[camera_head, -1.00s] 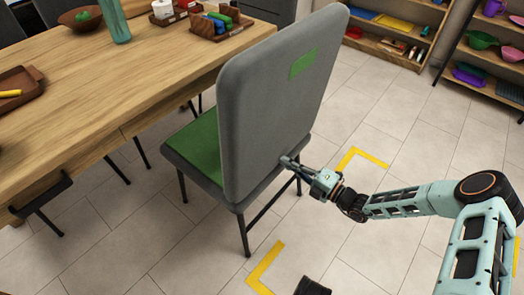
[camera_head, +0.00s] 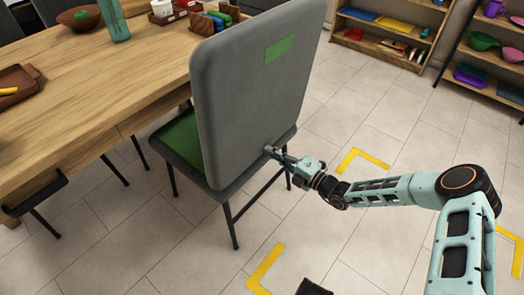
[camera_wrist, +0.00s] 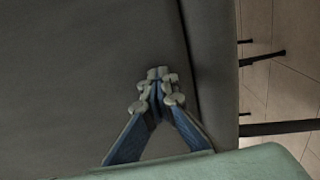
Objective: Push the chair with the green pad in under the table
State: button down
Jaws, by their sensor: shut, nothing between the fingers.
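The grey chair (camera_head: 245,110) with the green seat pad (camera_head: 186,143) stands upright beside the wooden table (camera_head: 110,88), its back towards me and a green patch (camera_head: 280,49) high on the backrest. The front part of its seat is close to the table's edge; the backrest hides how far it reaches under. My gripper (camera_head: 270,152) is shut and empty, its fingertips at the lower part of the backrest, seemingly touching it. In the wrist view the shut fingers (camera_wrist: 160,78) point at the grey backrest (camera_wrist: 90,60).
Yellow corner marks (camera_head: 362,160) lie on the tiled floor behind the chair. Another dark seat (camera_head: 35,195) shows at the table's left end. Shelves (camera_head: 385,40) stand at the back right. The floor between chair and shelves is clear.

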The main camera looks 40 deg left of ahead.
jog(key=shift+a+b, duration=1.05)
jog(key=shift+a, duration=1.85)
jog(key=shift+w+a+r, duration=0.1)
jog(key=shift+w+a, duration=0.05)
jog(key=shift+a, duration=1)
jog(key=shift+w+a+r, duration=0.1)
jog(key=shift+a, duration=1.05)
jog(key=d+p, duration=0.3)
jog(key=d, duration=0.7)
jog(key=shift+s+d+f, duration=0.2)
jog(key=shift+s, duration=0.1)
jog(key=shift+p, duration=0.3)
